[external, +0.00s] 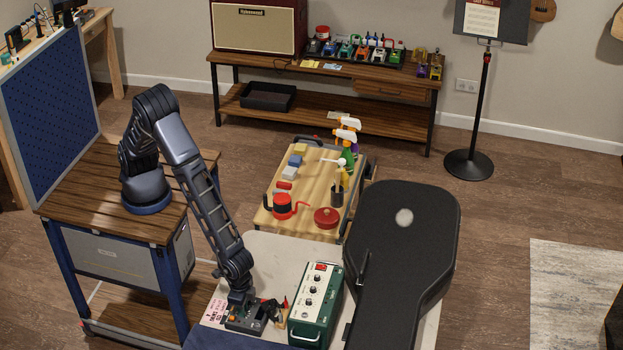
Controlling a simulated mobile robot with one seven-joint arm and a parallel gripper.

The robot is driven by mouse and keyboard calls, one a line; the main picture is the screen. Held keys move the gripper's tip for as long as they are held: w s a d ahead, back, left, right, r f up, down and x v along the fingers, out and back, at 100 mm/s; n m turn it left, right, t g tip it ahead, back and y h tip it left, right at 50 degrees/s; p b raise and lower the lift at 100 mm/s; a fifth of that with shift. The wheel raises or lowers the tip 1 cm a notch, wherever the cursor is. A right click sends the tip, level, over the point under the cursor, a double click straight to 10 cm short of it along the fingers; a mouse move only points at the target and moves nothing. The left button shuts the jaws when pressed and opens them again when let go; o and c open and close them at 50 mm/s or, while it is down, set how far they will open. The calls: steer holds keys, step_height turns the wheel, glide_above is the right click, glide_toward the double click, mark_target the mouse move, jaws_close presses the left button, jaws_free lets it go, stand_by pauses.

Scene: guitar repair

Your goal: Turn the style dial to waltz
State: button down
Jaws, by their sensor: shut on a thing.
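A small dark grey box (246,318) with orange and pale controls lies on the light-topped table, at the bottom of the external view. My gripper (240,300) points straight down onto the top of this box, at its back left part. It is shut on a small part there, which looks like the style dial; the fingers hide it. The dial's markings and its setting are too small to read. A green box (316,305) with several black knobs on a white panel stands just right of the grey box, apart from my gripper.
A black guitar case (400,250) fills the table's right side. A pink and white printed sheet (216,309) lies left of the grey box. Small red and tan items (280,309) sit between the two boxes. A wooden-topped cart (300,215) with bottles and tins stands behind.

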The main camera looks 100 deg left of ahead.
steer(key=shift+m, duration=1.2)
steer(key=c, duration=1.4)
jaws_free()
steer(key=shift+o, duration=0.2)
step_height(320, 180, up, 11)
steer(key=shift+f, duration=0.1)
